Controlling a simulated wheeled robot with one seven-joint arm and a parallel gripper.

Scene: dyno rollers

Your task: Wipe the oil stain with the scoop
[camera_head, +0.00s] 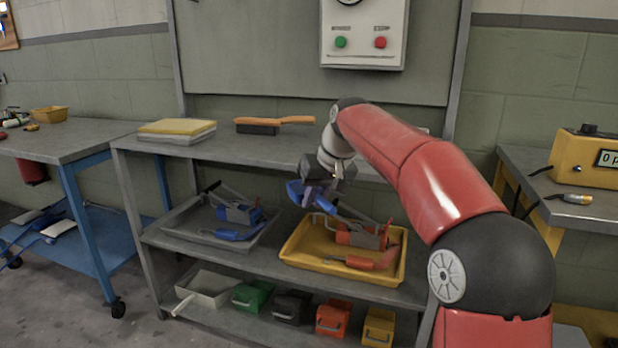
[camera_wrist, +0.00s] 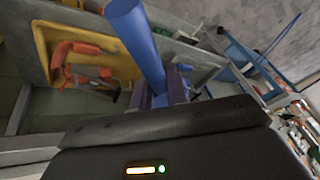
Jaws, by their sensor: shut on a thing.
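My gripper (camera_head: 316,188) is over the front of the grey shelf unit, above the yellow tray. It is shut on a blue tool (camera_head: 295,191), which looks like a scoop, and holds it above the tray, near its back left part. In the wrist view the tool's thick blue round handle (camera_wrist: 137,45) slants up from between the fingers. The tool's full shape is partly hidden by the gripper. I see no clear oil stain in either view.
The yellow tray (camera_head: 308,263) holds orange tools; a grey tray (camera_head: 180,238) beside it holds blue ones. A yellow-topped block (camera_head: 177,131) and an orange-handled brush (camera_head: 272,122) lie on the top shelf. Several bins stand below. A blue-legged table (camera_head: 75,146) is at left.

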